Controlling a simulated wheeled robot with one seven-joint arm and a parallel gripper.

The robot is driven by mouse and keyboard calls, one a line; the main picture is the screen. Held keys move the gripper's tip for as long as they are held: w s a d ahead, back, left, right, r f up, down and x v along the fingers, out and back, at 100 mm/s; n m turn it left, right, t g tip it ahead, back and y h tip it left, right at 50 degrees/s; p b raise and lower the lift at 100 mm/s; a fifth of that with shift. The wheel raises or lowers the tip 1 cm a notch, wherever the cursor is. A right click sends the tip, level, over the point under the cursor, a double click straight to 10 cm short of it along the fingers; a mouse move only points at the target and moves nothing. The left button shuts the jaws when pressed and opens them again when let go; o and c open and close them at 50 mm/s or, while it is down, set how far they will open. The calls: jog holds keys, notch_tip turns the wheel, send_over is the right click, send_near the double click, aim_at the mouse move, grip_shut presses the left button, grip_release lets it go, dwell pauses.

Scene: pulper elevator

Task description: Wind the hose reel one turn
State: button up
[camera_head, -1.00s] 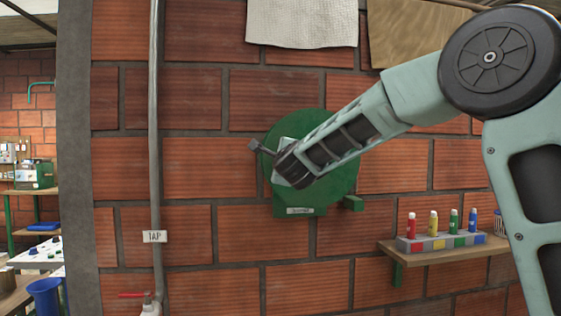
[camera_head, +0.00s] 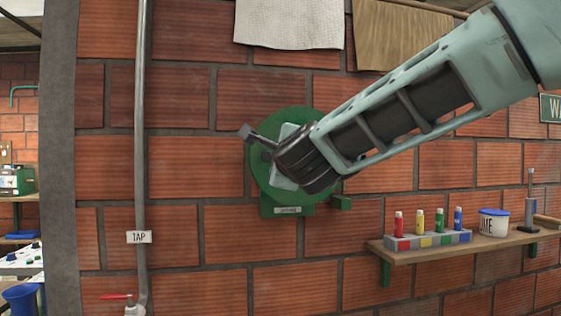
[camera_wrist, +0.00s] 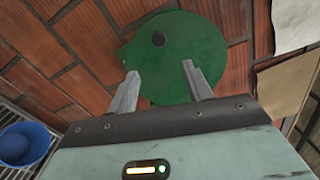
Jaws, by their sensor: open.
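The hose reel is a green disc (camera_head: 262,180) on the brick wall, with a small label plate (camera_head: 288,210) beneath. In the wrist view the green disc (camera_wrist: 210,45) lies beyond my gripper (camera_wrist: 160,68), whose two fingers are apart with nothing between them.
A shelf (camera_head: 480,242) to the right holds several small coloured bottles (camera_head: 420,222) and a white tub (camera_head: 493,224). A pipe (camera_head: 141,150) with a TAP sign (camera_head: 139,237) runs down the wall at left. Cloths (camera_head: 290,22) hang above.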

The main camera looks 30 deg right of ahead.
jog(key=shift+s+a, duration=0.1)
jog(key=shift+s, duration=0.4)
jog(key=n+t+y+p, duration=0.45)
jog(key=n+p, duration=0.85)
jog(key=n, duration=2.2)
send_near(268, 156)
jog(key=shift+g+y, duration=0.55)
jog(key=shift+y, duration=0.1)
jog(key=p+x, duration=0.2)
jog(key=x, duration=0.1)
jog(key=p+x, duration=0.3)
jog(key=r+p+x, duration=0.1)
jog(key=p+x, duration=0.1)
jog(key=x, duration=0.1)
jog(key=shift+w+d+r, duration=0.1)
jog(key=shift+w+d, duration=0.15)
jog(key=shift+d, duration=0.05)
jog(key=shift+w+p, duration=0.45)
jog(key=shift+w, duration=0.2)
